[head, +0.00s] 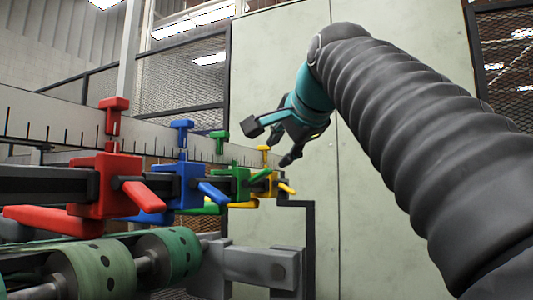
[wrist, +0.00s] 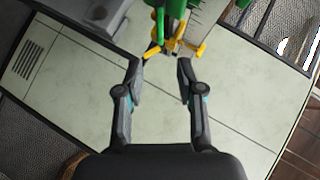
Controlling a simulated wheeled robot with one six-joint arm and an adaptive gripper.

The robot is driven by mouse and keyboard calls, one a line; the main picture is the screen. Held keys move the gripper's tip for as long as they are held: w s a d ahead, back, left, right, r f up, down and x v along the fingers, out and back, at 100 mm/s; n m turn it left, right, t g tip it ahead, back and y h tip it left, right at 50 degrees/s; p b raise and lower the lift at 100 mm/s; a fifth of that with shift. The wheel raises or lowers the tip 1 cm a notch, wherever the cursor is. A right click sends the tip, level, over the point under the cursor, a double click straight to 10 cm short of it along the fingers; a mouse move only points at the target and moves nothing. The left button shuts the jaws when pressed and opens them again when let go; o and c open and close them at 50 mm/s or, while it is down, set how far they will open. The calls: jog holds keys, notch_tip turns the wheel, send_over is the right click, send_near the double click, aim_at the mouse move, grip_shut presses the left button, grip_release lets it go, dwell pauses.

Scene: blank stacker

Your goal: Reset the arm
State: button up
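My gripper (head: 270,143) is in the middle of the head view, at the end of my arm with its grey sleeve. In the wrist view my gripper (wrist: 160,80) shows two black fingers apart with nothing between their tips. A yellow clamp stop (head: 264,184) is just left of and below the gripper in the head view. The yellow stop also shows beyond the fingertips in the wrist view (wrist: 183,46). I cannot tell the exact gap between them, but no contact is visible.
A rail with a ruler (head: 60,125) carries red (head: 105,187), blue (head: 183,186) and green (head: 236,184) stops with levers. Green rollers (head: 100,268) lie below it. A grey bracket (head: 262,266) juts out at the rail's end. A pale panel wall (head: 385,240) stands behind.

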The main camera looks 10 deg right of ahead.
jog(key=shift+n, duration=0.3)
notch_tip(320, 180, down, 25)
jog(key=w+d+n+g, duration=0.1)
jog(key=n+g, duration=0.3)
jog(key=n, duration=0.4)
jog(key=s+f+n+g, duration=0.2)
jog(key=s+f, duration=0.8)
jog(key=f, duration=0.4)
jog(key=s+f+n+g+h, duration=0.1)
jog(key=s+f+n+g, duration=0.1)
jog(key=s+f, duration=0.8)
jog(key=shift+s+f, duration=0.3)
jog(key=shift+f, duration=1.65)
jog(key=shift+a, duration=0.1)
